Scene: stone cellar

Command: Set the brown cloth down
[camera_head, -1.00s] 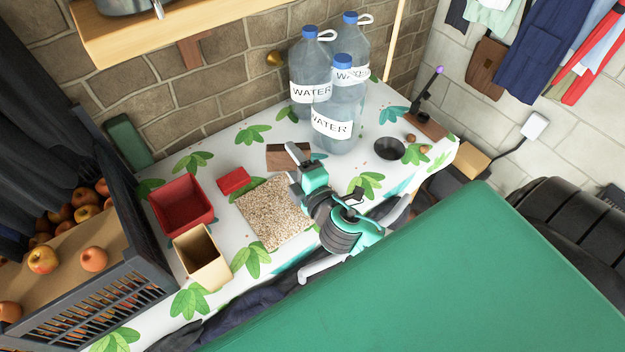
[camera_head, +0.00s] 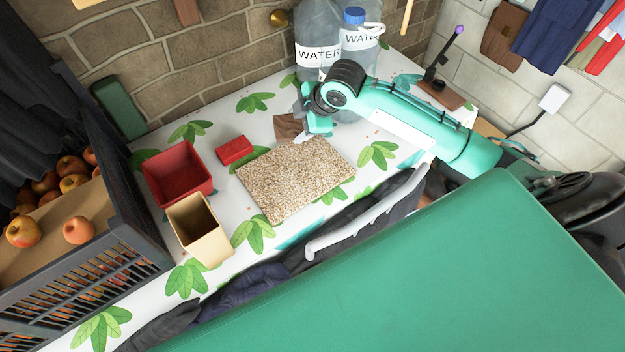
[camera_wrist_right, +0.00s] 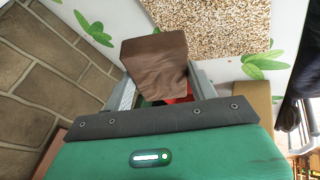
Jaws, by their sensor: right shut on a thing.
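The brown cloth (camera_head: 288,128) is a small folded piece near the back of the table, behind the speckled mat. My right gripper (camera_head: 305,122) reaches in from the right and is shut on it. In the right wrist view the cloth (camera_wrist_right: 155,62) sits between the two fingers and sticks out past them. I cannot tell whether its underside touches the table. My left gripper is not in view.
The speckled mat (camera_head: 296,180) lies just in front. A red block (camera_head: 234,150), red bin (camera_head: 178,178) and tan box (camera_head: 200,230) stand left. Water bottles (camera_head: 318,52) stand behind my right arm. A crate of apples (camera_head: 110,262) is far left.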

